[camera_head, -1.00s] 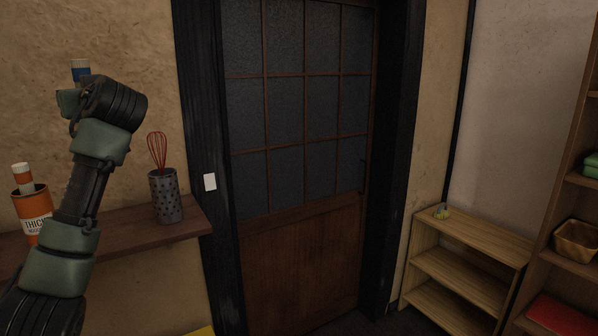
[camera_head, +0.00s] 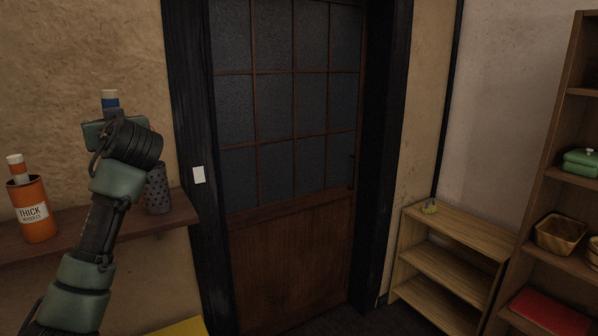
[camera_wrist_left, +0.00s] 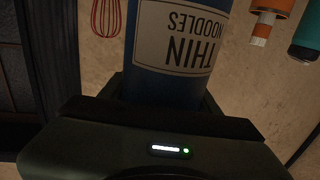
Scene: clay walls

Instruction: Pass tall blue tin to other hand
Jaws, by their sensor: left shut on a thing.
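The tall blue tin (camera_wrist_left: 178,45) fills the middle of the left wrist view, upside down there, with a pale label reading "THIN NOODLES". In the head view only its top (camera_head: 110,100), blue with a pale cap, shows above my left gripper (camera_head: 115,128). My left gripper is shut on the tin and holds it upright in front of the wall. The wrist hides the tin's lower part in the head view. My right gripper is in neither view.
An orange "THICK NOODLES" tin (camera_head: 35,222) and a perforated grey holder (camera_head: 158,190) stand on the wall shelf (camera_head: 100,236). A wooden door (camera_head: 290,265) is in the middle. A low shelf (camera_head: 455,225) and a tall shelf unit (camera_head: 557,130) are at right.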

